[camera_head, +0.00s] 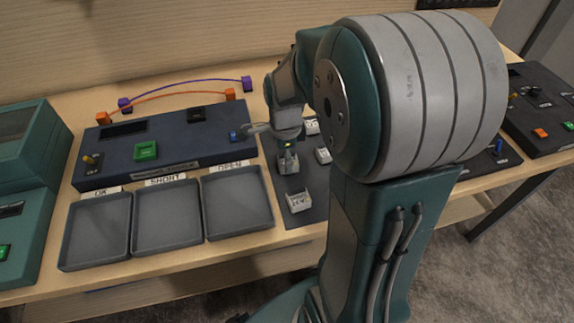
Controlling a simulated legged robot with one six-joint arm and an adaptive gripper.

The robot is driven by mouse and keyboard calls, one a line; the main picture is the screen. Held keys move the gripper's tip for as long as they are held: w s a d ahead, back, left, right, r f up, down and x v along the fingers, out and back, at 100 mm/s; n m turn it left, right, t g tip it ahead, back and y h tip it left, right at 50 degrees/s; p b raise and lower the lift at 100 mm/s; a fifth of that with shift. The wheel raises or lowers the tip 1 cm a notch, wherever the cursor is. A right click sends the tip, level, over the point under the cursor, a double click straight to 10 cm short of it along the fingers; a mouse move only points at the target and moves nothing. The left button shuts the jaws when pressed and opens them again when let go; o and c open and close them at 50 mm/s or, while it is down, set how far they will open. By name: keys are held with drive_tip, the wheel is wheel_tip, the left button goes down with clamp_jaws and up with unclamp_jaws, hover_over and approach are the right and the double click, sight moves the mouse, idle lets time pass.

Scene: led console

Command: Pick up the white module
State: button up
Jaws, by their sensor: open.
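Several small white modules lie on a dark grey mat (316,183) to the right of the trays. One white module (289,165) is under the end of my arm. Another white module (298,202) lies at the front of the mat, one (323,155) lies to the right, and one (311,127) is farther back, partly hidden by my arm. My arm hides part of the mat's right side.
Three grey trays labelled OK (97,258), SHORT (167,245) and OPEN (238,229) are empty at the front left. A dark blue console (190,140) with a green button stands behind them. Orange (170,95) and purple (185,84) cables arch behind it. More consoles flank the table.

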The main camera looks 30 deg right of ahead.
drive_tip(key=f, duration=0.2)
drive_tip(key=d+f, duration=0.1)
drive_tip(key=f, duration=0.1)
drive_tip(key=shift+a, duration=0.1)
drive_tip(key=c, duration=1.3)
